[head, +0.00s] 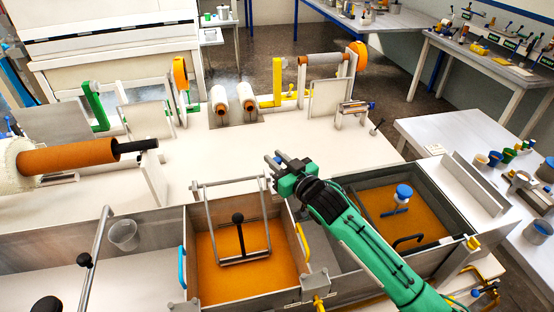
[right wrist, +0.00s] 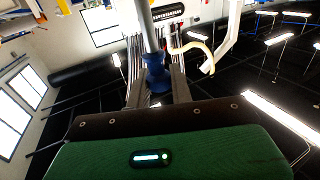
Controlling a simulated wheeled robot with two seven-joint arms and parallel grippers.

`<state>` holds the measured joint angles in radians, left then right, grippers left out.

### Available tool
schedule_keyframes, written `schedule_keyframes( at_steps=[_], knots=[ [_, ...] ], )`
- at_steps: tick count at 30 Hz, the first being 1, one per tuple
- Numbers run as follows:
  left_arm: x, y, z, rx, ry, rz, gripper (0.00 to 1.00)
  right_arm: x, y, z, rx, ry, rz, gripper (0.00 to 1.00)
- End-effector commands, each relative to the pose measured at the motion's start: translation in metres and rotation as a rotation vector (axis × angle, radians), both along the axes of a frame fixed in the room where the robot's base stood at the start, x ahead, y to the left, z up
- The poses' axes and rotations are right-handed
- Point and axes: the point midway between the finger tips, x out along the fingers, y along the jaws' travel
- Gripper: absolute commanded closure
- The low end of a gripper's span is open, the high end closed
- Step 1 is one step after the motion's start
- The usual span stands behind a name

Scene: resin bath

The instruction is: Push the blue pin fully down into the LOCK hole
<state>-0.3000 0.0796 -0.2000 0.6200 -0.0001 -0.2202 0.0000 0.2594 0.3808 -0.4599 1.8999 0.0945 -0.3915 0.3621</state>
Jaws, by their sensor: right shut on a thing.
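My right gripper (head: 272,160) reaches over the resin bath from the lower right, its grey fingers beside the upper right end of a metal frame. In the right wrist view the gripper (right wrist: 157,92) is shut on a blue pin (right wrist: 154,73), whose blue collar sits between the fingers with a grey shaft running up out of the picture. My left gripper is not in view.
The metal frame (head: 208,222) with a black knob stands in the left orange bath (head: 206,282). The right bath (head: 441,206) holds a blue-capped item (head: 403,192). A clear cup (head: 124,234) stands at left. Rollers (head: 246,99) line the back; the white tabletop (head: 340,150) behind my gripper is mostly clear.

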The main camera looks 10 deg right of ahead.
Motion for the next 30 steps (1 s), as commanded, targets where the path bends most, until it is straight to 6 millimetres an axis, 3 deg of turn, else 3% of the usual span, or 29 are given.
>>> schedule_keyframes(
  at_steps=[30],
  knots=[
    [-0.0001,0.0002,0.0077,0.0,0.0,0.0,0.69,-0.0003,0.0001,0.001,0.001,0.0,0.005,1.0]
  ],
)
